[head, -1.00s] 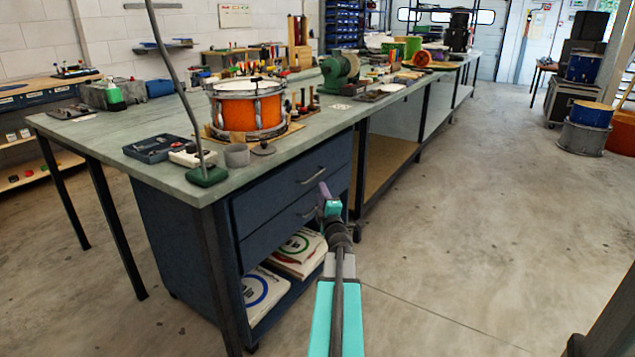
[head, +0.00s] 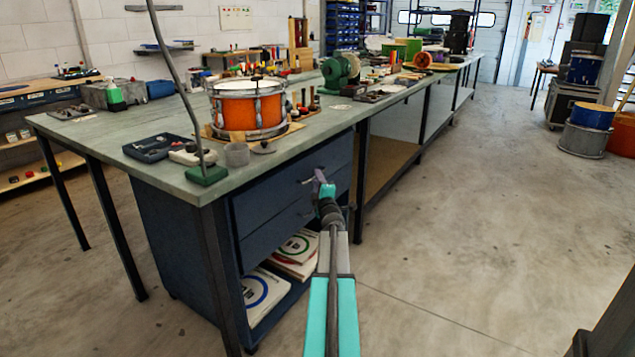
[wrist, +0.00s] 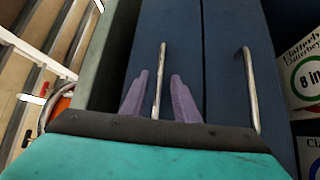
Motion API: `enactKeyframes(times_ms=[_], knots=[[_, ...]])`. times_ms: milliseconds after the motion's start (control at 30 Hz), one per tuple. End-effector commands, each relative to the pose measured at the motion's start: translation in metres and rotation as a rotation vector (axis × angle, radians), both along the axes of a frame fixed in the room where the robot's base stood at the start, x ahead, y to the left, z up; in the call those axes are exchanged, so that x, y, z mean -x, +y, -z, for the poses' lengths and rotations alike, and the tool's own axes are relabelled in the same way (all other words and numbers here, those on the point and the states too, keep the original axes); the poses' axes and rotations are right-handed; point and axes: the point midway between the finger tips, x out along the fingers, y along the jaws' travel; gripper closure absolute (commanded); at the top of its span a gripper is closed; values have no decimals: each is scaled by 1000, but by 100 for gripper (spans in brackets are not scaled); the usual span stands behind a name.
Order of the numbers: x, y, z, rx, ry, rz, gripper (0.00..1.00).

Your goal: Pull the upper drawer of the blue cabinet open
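The blue cabinet (head: 166,240) stands under the near end of the bench, with two drawers above an open shelf. The upper drawer (head: 262,202) looks shut. Its metal bar handle (wrist: 160,80) lies between the two purple fingers of my gripper (wrist: 158,97) in the wrist view. A gap shows on each side of the handle, so my gripper is open around it. In the head view my gripper (head: 321,180) is at the upper drawer's front and covers part of the handle. The lower drawer (head: 278,235) looks shut, and its handle (wrist: 251,90) is to the right in the wrist view.
The bench top (head: 135,138) overhangs the drawers. An orange drum (head: 248,110) and small tools stand on it. White packets (head: 262,290) lie on the shelf below the drawers. The floor (head: 450,220) to the right is clear.

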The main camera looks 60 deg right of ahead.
Motion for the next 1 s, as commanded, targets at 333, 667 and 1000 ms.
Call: enactKeyframes(times_ms=[333, 667, 1000], knots=[[-3, -4, -1, 0, 0, 1, 72], [-3, -5, -1, 0, 0, 2, 100], [-3, -2, -1, 0, 0, -2, 100]])
